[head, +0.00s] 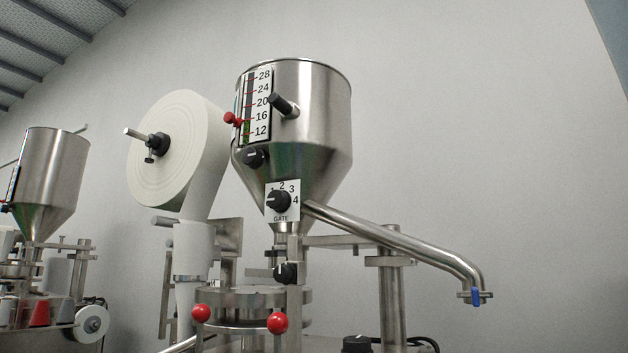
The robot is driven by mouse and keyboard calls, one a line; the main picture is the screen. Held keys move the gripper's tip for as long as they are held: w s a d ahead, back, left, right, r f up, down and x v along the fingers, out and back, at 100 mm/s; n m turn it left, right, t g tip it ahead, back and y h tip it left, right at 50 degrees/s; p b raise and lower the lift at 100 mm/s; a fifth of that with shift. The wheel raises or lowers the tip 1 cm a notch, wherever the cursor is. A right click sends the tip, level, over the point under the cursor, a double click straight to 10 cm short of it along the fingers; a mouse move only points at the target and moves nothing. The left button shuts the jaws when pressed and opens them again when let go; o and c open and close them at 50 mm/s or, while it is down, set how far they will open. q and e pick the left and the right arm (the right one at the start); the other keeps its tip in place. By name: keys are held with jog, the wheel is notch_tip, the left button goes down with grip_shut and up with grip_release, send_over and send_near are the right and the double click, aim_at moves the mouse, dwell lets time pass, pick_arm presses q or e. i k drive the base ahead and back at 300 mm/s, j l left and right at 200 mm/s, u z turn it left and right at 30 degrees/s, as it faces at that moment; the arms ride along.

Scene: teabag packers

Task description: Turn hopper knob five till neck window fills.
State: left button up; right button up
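The steel hopper (325,105) stands in the middle of the head view, wide at the top and tapering to a narrow neck. A black knob (279,202) sits on a white plate marked GATE at its lower cone. Other black knobs sit on the upper cone (253,157) and beside the neck (285,272). I cannot make out a window in the neck (281,241). Neither of my grippers is in view.
A gauge strip (262,105) marked 12 to 28 has a red clamp (233,119). A paper roll (178,150) hangs left. Red ball knobs (278,323) stand low in front. A second machine (52,185) is far left.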

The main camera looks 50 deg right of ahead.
aim_at(253, 157)
jog(key=z, duration=0.9)
jog(key=i+j, duration=0.6)
jog(key=j, duration=0.25)
jog(key=j+z, duration=0.1)
jog(key=z, duration=0.3)
jog(key=i+j+z, duration=0.1)
jog(key=z, duration=0.3)
jog(key=j+z, duration=0.15)
jog(key=z, duration=0.25)
jog(key=j+z, duration=0.15)
jog(key=z, duration=0.7)
jog(key=i+j, duration=0.05)
